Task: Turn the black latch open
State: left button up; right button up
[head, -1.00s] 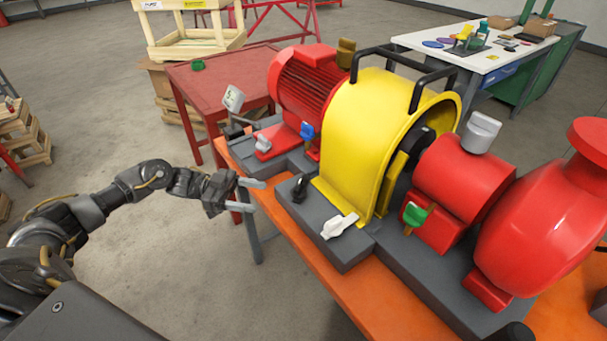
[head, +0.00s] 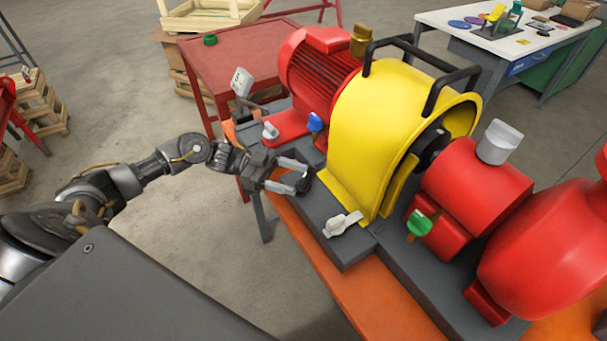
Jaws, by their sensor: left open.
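The black latch (head: 304,184) sits on the grey base at the near left foot of the yellow guard (head: 375,125). It is small and partly hidden by my gripper. My left gripper (head: 297,178) comes in from the left and is open, with its two fingers on either side of the latch or just short of it. I cannot tell whether they touch it. My right gripper is not in view.
A white latch (head: 342,223) lies nearby on the grey base. Blue (head: 315,122) and green (head: 417,224) handles are on the machine. The red motor (head: 315,75) stands behind. Open floor lies left of the orange bench (head: 322,268).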

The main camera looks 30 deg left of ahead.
aim_at(300, 180)
pick_arm(q)
jog(key=shift+w+d+p, duration=0.2)
jog(key=shift+d+p, duration=0.15)
jog(key=shift+d, duration=1.4)
grip_shut()
